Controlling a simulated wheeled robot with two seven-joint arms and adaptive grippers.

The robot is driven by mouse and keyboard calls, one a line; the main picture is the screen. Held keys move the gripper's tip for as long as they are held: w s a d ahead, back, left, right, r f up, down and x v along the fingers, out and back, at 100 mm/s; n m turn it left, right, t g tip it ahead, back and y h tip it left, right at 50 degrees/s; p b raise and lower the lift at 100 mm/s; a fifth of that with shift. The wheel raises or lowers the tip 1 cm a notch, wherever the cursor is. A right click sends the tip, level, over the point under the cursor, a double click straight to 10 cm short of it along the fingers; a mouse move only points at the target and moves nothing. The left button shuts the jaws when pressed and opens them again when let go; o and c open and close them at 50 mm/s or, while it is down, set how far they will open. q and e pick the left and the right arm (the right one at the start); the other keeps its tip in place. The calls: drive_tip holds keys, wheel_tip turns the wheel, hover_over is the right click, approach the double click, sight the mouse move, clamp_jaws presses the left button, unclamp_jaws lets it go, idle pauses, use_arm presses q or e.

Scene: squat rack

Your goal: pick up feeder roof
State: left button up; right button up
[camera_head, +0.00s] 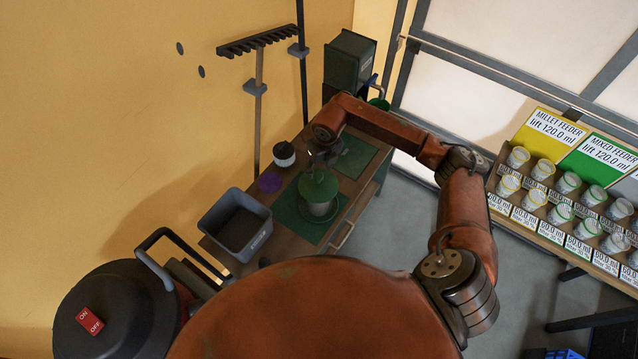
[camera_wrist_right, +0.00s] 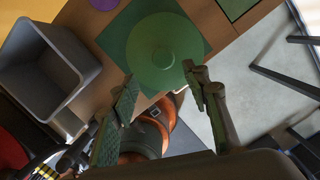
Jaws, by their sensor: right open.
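The feeder roof is a round green disc (camera_head: 318,186) with a small knob at its centre. It sits on top of a pale feeder body (camera_head: 320,208) standing on a green mat (camera_head: 288,212) on the workbench. In the right wrist view the roof (camera_wrist_right: 165,35) fills the upper middle, and the body is hidden beneath it. My right gripper (camera_head: 325,157) is just behind the roof in the head view. In the wrist view its two fingers (camera_wrist_right: 160,76) are spread apart at the roof's near edge, with nothing held. My left gripper is out of view.
A grey bin (camera_head: 221,222), a purple disc (camera_head: 269,182) and a dark-topped jar (camera_head: 284,155) stand left of the feeder. A second green mat (camera_head: 354,156) lies behind it. A rack of labelled cups (camera_head: 560,190) stands at the right.

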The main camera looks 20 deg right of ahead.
sight(318, 175)
drive_tip(key=shift+w+d+f+p, duration=0.1)
drive_tip(key=shift+d+f+p, duration=0.1)
drive_tip(key=shift+f, duration=0.45)
drive_tip(key=shift+w+d+f+p, duration=0.1)
drive_tip(key=shift+f+p, duration=0.1)
drive_tip(key=shift+f, duration=0.4)
drive_tip(key=f+p, duration=0.1)
drive_tip(key=f, duration=0.1)
drive_tip(key=w+f+p, duration=0.1)
drive_tip(key=f, duration=0.1)
drive_tip(key=shift+w+a, duration=0.1)
drive_tip(key=shift+w, duration=0.05)
drive_tip(key=shift+w+f, duration=0.1)
drive_tip(key=shift+f, duration=0.4)
clamp_jaws()
